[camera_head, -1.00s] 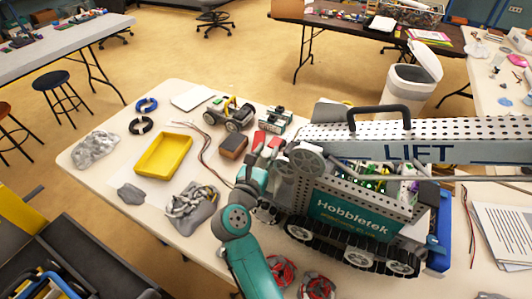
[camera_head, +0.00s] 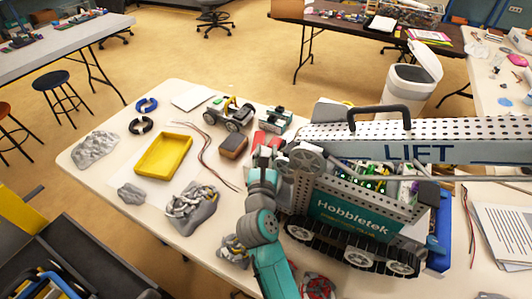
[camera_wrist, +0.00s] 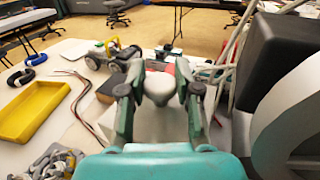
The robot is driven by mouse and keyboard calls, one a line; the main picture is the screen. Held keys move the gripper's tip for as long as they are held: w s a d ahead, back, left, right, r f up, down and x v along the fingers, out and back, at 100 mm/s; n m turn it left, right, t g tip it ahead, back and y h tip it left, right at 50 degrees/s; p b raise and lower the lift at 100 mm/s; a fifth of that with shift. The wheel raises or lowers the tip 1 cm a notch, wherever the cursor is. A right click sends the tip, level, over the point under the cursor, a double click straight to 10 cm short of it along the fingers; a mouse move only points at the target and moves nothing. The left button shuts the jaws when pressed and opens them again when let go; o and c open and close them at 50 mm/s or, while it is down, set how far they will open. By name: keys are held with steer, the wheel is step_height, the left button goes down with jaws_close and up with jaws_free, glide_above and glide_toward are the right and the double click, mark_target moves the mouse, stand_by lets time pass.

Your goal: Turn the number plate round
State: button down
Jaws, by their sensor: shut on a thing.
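My gripper (camera_wrist: 160,76) is in front of the tracked robot model. In the wrist view its two fingers stand either side of a small pale piece (camera_wrist: 160,90), and they are shut on it. I cannot make out a number on this piece, nor tell whether it is the number plate. In the head view the gripper is at the left front end of the green-sided "Hobbletek" model (camera_head: 352,218), which hides part of my fingers. No number plate is clearly readable in either view.
A yellow tray (camera_head: 137,167), a brown box (camera_head: 233,146), red pieces (camera_head: 272,141), loose wires (camera_head: 208,155) and a small wheeled rover (camera_head: 232,114) stand left of the model. The model's LIFT arm (camera_head: 425,150) juts right above it. A grey wheel (camera_wrist: 300,125) is close on the right.

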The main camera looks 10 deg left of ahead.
steer(key=c, duration=0.8)
jaws_free()
steer(key=shift+c, duration=0.2)
steer(key=s, duration=1.2)
steer(key=shift+d, duration=0.35)
steer(key=s+d+f+n+t+h, duration=0.1)
steer(key=s+d+f+n+h, duration=0.1)
steer(key=s+d+n, duration=0.7)
steer(key=s+d+f+n+t+h, duration=0.15)
steer(key=s+d+n, duration=0.4)
steer(key=d, duration=0.75)
steer(key=s+d+f+n+g+y, duration=0.1)
steer(key=s+f+n+g, duration=0.1)
steer(key=s+n, duration=0.8)
steer(key=s+d+f+n+g+y, duration=0.1)
steer(key=s+d+f+n+g, duration=0.1)
steer(key=s+n, duration=0.9)
steer(key=shift+s+d+f+g, duration=0.2)
steer(key=shift+s+f+g, duration=0.2)
steer(key=shift+s+g, duration=0.65)
